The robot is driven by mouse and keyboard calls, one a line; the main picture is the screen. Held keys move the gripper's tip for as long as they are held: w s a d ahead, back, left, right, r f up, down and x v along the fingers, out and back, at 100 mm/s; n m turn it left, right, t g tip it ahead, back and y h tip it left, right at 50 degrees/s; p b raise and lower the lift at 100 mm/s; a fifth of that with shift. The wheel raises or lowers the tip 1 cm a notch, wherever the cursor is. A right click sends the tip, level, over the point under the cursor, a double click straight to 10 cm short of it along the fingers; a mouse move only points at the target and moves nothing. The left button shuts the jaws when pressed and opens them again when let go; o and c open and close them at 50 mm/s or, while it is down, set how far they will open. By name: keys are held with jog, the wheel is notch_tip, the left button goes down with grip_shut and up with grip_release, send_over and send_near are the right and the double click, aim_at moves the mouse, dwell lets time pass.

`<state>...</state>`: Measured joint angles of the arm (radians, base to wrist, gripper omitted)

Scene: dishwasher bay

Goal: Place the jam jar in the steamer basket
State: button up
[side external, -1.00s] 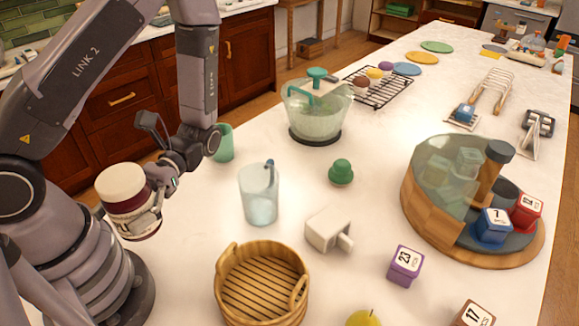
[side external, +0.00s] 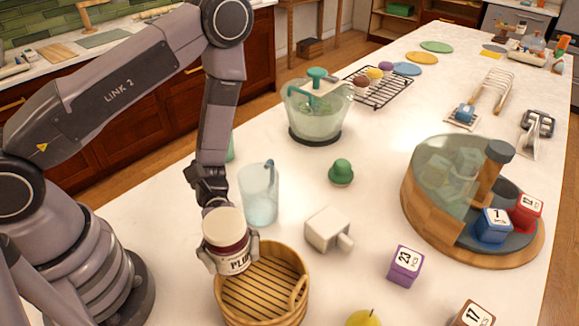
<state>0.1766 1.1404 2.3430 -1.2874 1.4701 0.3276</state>
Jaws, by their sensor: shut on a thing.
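The jam jar (side external: 227,243) has a cream lid, a dark red body and a label that reads "PLU". My gripper (side external: 228,258) is shut on it, with a finger on either side of the jar. The jar is roughly upright, with its lid toward the camera. The steamer basket (side external: 303,262) is a round wooden basket with a slatted floor and a loop handle on its right. In the picture the jar overlaps the basket's upper left rim and hides the left handle. I cannot tell the exact height of the jar over the rim. The visible basket floor is empty.
A clear tumbler (side external: 259,193) stands just behind the gripper. A white mug-like block (side external: 328,230) sits right of the basket, with a purple block (side external: 405,265) farther right. A yellow fruit (side external: 363,319) is at the front edge. A green knob-shaped thing (side external: 341,172) stands behind.

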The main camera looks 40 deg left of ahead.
jog(key=shift+f, duration=0.95)
jog(key=shift+f, duration=0.35)
jog(key=o, duration=1.3)
jog(key=shift+c, duration=0.2)
jog(key=shift+w+a+r, duration=0.1)
jog(key=shift+a+r, duration=0.05)
jog(key=shift+r, duration=0.25)
jog(key=v, duration=1.1)
jog(key=s+a+r+m+t+y, duration=0.2)
jog(key=a+r+m+t+y, duration=0.2)
jog(key=r, duration=0.4)
jog(key=s+a+r+m+t+y, duration=0.3)
jog(key=a+r+m+t+y, duration=0.1)
jog(key=r, duration=0.5)
jog(key=s+a+r+m+t+y, duration=0.3)
jog(key=a+r+m+t+y, duration=0.1)
jog(key=r+y, duration=0.4)
jog(key=shift+r+m+t, duration=0.3)
jog(key=shift+r+t, duration=0.4)
jog(key=shift+t, duration=0.2)
